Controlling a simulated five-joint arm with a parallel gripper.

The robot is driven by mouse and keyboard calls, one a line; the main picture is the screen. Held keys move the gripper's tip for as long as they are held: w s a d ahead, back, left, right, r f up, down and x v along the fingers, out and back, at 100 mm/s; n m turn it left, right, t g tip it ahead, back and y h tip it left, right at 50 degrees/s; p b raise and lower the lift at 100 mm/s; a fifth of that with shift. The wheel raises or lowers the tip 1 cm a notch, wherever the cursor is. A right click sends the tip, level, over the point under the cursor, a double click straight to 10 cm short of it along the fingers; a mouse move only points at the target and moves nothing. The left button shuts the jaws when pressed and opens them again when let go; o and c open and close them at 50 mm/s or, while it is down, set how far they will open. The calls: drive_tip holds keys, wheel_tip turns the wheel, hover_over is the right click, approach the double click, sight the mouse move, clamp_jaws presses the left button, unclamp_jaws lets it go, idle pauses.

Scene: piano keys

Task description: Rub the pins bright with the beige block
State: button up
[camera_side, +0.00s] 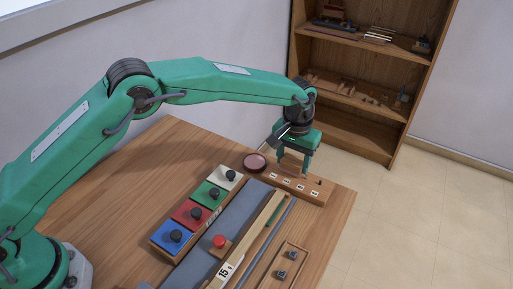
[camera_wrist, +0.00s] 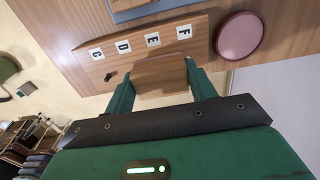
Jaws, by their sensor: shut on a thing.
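My gripper (camera_wrist: 160,85) is shut on a block (camera_wrist: 158,72) that looks tan-brown in the shade; I take it as the beige block. It sits low over a wooden rail (camera_wrist: 120,45) with white labels C, D, E and F; whether it touches the rail I cannot tell. One dark pin (camera_wrist: 107,77) stands near the C end; other pins are hidden by the block and fingers. In the side view my gripper (camera_side: 293,172) points down at the back of the rail (camera_side: 312,198), and a dark pin (camera_side: 319,182) shows at its right end.
A reddish round dish (camera_side: 254,162) lies just left of the rail. A rack of coloured blocks with black knobs (camera_side: 192,213), a grey strip (camera_side: 240,208), a red knob (camera_side: 219,241) and a small tray (camera_side: 284,268) fill the front. Shelves (camera_side: 360,80) stand behind.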

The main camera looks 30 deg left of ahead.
drive_tip(key=shift+d, duration=0.2)
drive_tip(key=shift+d, duration=0.9)
drive_tip(key=shift+d, duration=0.1)
drive_tip(key=shift+d+f, duration=0.1)
drive_tip(key=shift+d, duration=0.85)
drive_tip(key=shift+d, duration=0.15)
drive_tip(key=shift+d, duration=0.9)
drive_tip(key=shift+a, duration=0.1)
drive_tip(key=shift+a, duration=0.95)
